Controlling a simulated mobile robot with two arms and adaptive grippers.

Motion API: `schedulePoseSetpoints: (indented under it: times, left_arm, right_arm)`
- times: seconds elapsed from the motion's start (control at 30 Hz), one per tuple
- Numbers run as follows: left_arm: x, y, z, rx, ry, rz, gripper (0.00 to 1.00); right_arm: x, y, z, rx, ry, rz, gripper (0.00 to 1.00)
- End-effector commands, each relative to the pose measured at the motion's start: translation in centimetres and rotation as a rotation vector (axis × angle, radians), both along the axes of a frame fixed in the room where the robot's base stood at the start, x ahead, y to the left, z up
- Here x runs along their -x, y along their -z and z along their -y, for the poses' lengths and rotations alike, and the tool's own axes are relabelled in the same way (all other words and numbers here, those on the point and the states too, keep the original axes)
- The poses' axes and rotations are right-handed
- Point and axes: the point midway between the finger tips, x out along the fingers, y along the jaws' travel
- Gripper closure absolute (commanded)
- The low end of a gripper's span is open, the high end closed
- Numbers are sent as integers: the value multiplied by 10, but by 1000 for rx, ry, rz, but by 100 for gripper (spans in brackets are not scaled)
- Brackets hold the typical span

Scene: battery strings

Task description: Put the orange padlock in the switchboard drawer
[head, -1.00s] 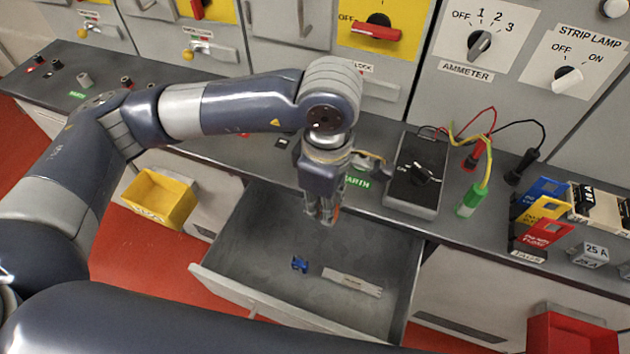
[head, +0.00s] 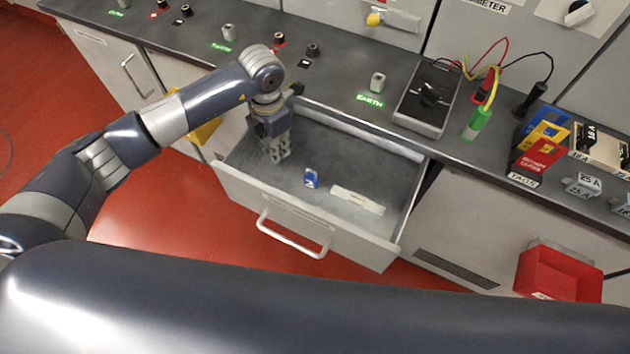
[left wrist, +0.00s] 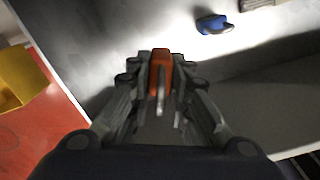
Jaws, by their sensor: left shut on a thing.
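The switchboard drawer (head: 233,182) is pulled open below the dark worktop. My left gripper (head: 277,158) points down inside the drawer's outline, over its left part. In the left wrist view the fingers (left wrist: 160,98) are closed around the orange padlock (left wrist: 161,60), whose grey shackle (left wrist: 160,98) lies between them. The fingers hide the padlock in the head view. I cannot tell whether it touches the drawer floor. A blue padlock (head: 311,178) lies in the drawer, right of the gripper; it also shows in the left wrist view (left wrist: 213,24). My right gripper is not in view.
A pale labelled bar (head: 357,200) lies in the drawer's right part. A yellow bin (head: 204,130) hangs left of the drawer, partly behind my arm. A red bin (head: 558,272) is at right. A test box (head: 427,97) and tag holder (head: 538,157) stand on the worktop.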

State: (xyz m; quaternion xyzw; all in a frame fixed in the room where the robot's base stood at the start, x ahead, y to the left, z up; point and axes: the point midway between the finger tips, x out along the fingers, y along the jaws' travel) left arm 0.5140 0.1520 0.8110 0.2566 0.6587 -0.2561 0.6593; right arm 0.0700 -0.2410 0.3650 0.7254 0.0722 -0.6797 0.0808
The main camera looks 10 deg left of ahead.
Motion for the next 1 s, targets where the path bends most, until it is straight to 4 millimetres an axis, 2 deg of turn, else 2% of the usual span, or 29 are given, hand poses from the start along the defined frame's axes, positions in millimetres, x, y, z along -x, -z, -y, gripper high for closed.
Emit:
schedulePoseSetpoints:
  times: [0.13, 0.27, 0.6, 0.73, 1.0]
  left_arm:
    - [2, 29, -1, -1, -6, -6, 100]
    - [1, 49, 0, 0, -4, -3, 100]
    - [1, 88, 0, 0, -3, -3, 100]
    - [1, 94, 0, 1, 0, -1, 100]
    - [0, 97, -1, -1, 0, -1, 100]
  right_arm:
    - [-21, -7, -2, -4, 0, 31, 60]
    - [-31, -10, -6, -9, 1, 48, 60]
    - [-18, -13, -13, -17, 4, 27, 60]
    - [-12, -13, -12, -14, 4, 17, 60]
    - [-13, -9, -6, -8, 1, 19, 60]
